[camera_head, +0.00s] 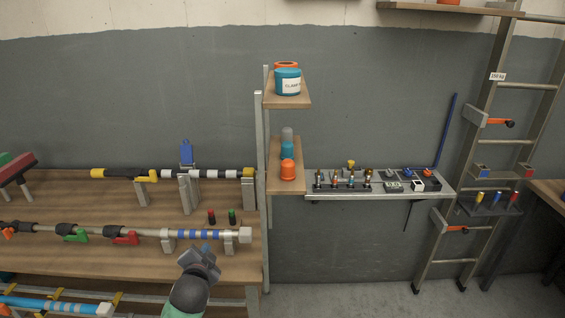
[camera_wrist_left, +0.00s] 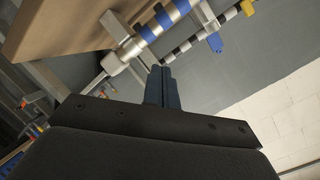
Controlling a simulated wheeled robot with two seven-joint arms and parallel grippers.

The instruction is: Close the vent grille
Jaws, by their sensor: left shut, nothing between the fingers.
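I cannot make out a vent grille in either view. My left gripper (camera_head: 206,252) is at the front edge of the wooden bench, close to the rod with blue and white bands (camera_head: 205,235). In the left wrist view the fingers of my left gripper (camera_wrist_left: 163,76) are together with nothing between them. The banded rod (camera_wrist_left: 160,25) lies beyond the fingertips there; I cannot tell if they touch it. My right gripper is in neither view.
The wooden bench (camera_head: 85,209) holds several rods on grey supports. A metal post (camera_head: 262,215) stands at its right end. A narrow metal shelf (camera_head: 380,193) with small fittings is on the wall. A ladder-like rack (camera_head: 480,150) stands at right. Floor below the shelf looks clear.

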